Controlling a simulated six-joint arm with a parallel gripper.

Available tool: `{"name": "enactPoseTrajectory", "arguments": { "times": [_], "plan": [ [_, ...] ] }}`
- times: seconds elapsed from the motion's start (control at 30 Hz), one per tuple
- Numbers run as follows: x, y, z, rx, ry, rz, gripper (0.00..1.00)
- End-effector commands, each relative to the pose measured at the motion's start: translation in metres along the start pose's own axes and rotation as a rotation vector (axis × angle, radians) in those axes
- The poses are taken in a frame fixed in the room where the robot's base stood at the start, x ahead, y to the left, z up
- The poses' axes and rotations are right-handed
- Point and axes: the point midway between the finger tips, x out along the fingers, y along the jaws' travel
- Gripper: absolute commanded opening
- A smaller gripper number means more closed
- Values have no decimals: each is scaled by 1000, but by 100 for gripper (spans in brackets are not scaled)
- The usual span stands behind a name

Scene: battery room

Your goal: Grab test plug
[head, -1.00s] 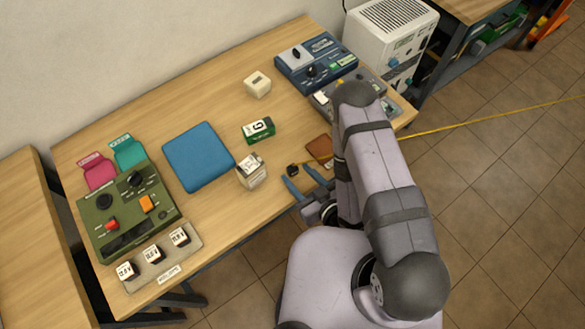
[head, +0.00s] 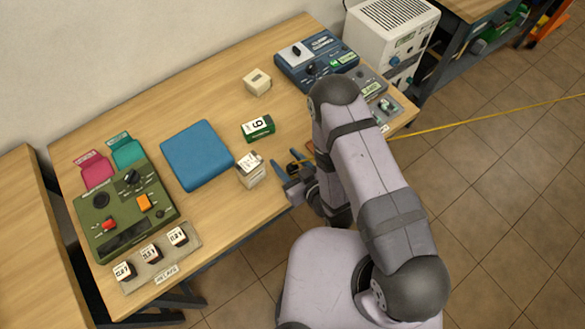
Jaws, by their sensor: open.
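A small dark block (head: 293,167), which seems to be the test plug, sits near the front edge of the wooden table, right of a white-topped box. Thin yellow shows beside it, perhaps a cord. My gripper (head: 284,160) is open, its blue fingers pointing at the back left, low over the table edge. The block appears between or just beneath the fingers. I cannot tell whether they touch it. My arm and the fingers partly hide this spot.
The white-topped box (head: 250,170) stands close left of my fingers. Behind are a green-and-white box (head: 258,127), a blue pad (head: 197,155) and a cream block (head: 257,82). A green panel (head: 125,210) is left; a blue device (head: 316,60) is at the back right.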

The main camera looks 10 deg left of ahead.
Motion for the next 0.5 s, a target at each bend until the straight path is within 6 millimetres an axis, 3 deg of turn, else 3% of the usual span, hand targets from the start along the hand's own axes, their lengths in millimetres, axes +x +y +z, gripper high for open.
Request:
{"name": "enactPoseTrajectory", "arguments": {
  "times": [0.17,0.33,0.5],
  "plan": [
    [0,0,0,0,0,0,45],
    [0,0,0,0,0,0,5],
    [0,0,0,0,0,0,1]
  ]
}}
